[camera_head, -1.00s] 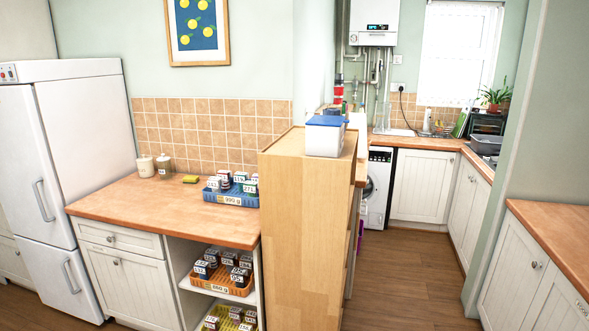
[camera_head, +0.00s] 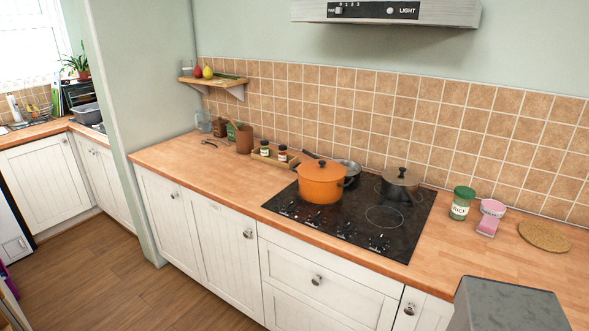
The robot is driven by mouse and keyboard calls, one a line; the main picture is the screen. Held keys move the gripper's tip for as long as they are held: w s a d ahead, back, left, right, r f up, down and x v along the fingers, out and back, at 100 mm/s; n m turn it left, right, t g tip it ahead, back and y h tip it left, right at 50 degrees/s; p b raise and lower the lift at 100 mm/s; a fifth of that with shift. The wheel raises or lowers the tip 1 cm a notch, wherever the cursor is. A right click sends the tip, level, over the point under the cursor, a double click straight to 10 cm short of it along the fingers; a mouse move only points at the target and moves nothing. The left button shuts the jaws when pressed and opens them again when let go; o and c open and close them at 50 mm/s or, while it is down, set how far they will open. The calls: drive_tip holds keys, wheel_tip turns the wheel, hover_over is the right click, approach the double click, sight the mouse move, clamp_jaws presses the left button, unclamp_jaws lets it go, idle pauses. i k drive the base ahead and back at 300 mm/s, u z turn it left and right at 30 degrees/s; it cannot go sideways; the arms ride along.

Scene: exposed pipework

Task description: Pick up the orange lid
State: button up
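The orange lid (camera_head: 322,167) sits on an orange pot (camera_head: 320,188) on the black hob, at the middle of the head view. It has a small dark knob on top. The lid appears to lie level on the pot's rim. My gripper does not show in this view.
A rice jar (camera_head: 461,203), a pink container (camera_head: 489,218) and a round cork mat (camera_head: 544,236) are further right. Counter (camera_head: 200,163) is clear at left front.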

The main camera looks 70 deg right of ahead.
sight(315, 171)
drive_tip(key=u, duration=0.8)
drive_tip(key=k, duration=0.15)
drive_tip(key=z, duration=3.05)
drive_tip(key=k, duration=0.65)
drive_tip(key=z, duration=0.15)
drive_tip(key=i, duration=0.5)
drive_tip(key=z, duration=0.05)
